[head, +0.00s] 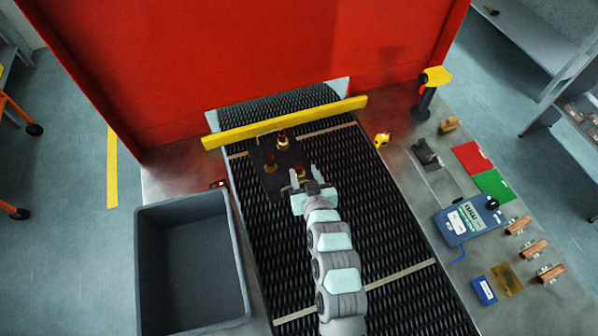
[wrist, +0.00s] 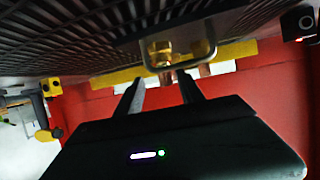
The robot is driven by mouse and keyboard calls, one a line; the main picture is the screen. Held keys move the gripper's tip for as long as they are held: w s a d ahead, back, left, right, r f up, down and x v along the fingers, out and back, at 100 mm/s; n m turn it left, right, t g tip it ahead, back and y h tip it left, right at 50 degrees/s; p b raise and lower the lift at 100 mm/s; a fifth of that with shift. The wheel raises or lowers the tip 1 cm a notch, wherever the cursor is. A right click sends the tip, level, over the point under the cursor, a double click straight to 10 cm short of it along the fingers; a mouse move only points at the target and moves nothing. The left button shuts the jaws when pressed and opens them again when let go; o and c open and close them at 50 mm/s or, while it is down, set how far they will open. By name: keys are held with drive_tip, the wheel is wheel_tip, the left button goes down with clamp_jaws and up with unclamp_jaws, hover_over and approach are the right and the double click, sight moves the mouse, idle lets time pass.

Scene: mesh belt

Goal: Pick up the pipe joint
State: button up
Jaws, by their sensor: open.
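Several brass and copper pipe joints stand on a dark plate (head: 262,154) on the mesh belt. In the head view one is at the back (head: 282,142), one at the left (head: 270,167), and one pipe joint (head: 300,172) is nearest my gripper (head: 304,173). My gripper is open, with its fingers pointing toward that joint; contact cannot be told. In the wrist view, a brass joint (wrist: 160,52) shows just beyond and between the fingertips of my gripper (wrist: 161,80), with copper ends (wrist: 204,70) beside it. Which joint is meant cannot be told.
A yellow bar (head: 285,122) crosses the belt behind the plate, before a red housing (head: 220,60). A grey bin (head: 143,265) stands left. On the right bench are a blue meter (head: 468,222), red and green cards, and several copper pieces (head: 535,249). The belt's right side is clear.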

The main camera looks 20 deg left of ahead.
sight(299, 170)
drive_tip(key=x, duration=0.2)
drive_tip(key=a+p+x, duration=0.1)
drive_tip(key=x, duration=0.2)
drive_tip(key=shift+s+r, duration=0.15)
drive_tip(key=shift+w+a+f, duration=0.25)
drive_tip(key=shift+w, duration=0.25)
clamp_jaws()
idle(0.4)
